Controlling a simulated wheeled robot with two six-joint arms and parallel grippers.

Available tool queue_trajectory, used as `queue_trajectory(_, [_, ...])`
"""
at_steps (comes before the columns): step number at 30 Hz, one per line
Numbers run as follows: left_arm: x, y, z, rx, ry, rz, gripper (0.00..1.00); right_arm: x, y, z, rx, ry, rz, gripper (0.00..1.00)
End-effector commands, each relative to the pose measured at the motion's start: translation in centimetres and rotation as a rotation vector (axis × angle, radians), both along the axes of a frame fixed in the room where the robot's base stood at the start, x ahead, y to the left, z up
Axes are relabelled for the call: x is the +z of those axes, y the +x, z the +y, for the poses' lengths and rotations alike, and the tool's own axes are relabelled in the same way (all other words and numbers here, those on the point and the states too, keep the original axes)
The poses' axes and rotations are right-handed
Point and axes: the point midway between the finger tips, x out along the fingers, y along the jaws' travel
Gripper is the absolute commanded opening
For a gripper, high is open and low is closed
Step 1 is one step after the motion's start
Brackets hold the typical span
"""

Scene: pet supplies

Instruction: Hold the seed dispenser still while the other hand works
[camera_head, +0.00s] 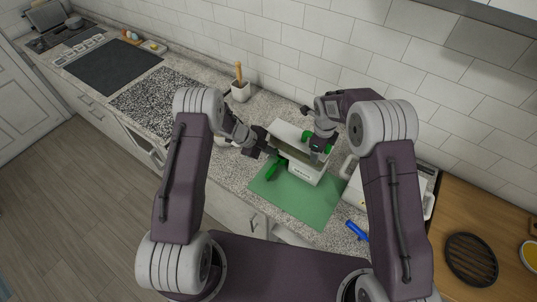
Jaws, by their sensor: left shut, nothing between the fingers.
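A white box with dark lettering on its front, which looks like the seed dispenser (304,172), stands on a green mat (300,205) on the counter. My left gripper (272,150) is shut and empty at the box's left side; whether it touches the box cannot be told. My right gripper (319,147) points down over the right part of the box's top and hides part of it. Bright green parts (306,136) show around the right gripper; its fingers are too small and covered to read. A dark green item (274,169) lies at the box's left front corner.
A blue item (356,230) lies on the counter right of the mat. A white appliance (352,188) stands to the right of the box. A white crock with a wooden handle (240,90) stands behind left. The mat's front part is clear.

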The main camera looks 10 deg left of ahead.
Motion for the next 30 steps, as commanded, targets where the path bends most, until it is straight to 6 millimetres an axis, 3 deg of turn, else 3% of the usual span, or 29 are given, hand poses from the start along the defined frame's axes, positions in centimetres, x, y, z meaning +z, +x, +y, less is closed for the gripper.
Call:
queue_trajectory(3, [0.0, 0.8, -0.4, -0.001, -0.001, -0.001, 0.00, -0.1, -0.1, 0.1, 0.004, 0.000, 0.001, 0.26])
queue_trajectory(13, [0.1, 0.6, -0.4, 0.001, -0.002, -0.001, 0.00, -0.2, -0.2, 0.1, 0.007, -0.002, 0.007, 0.26])
queue_trajectory(17, [0.1, -0.8, 0.3, 0.005, -0.002, 0.001, 0.00, -0.2, -0.3, 0.1, 0.008, -0.002, 0.010, 0.26])
queue_trajectory(20, [0.0, -3.1, 1.3, 0.006, -0.001, 0.005, 0.00, -0.3, -0.3, 0.1, 0.007, -0.003, 0.010, 0.26])
queue_trajectory(30, [6.1, -5.2, 5.4, 0.003, 0.003, -0.002, 0.00, -0.3, -0.4, 0.0, 0.004, -0.003, 0.012, 0.26])
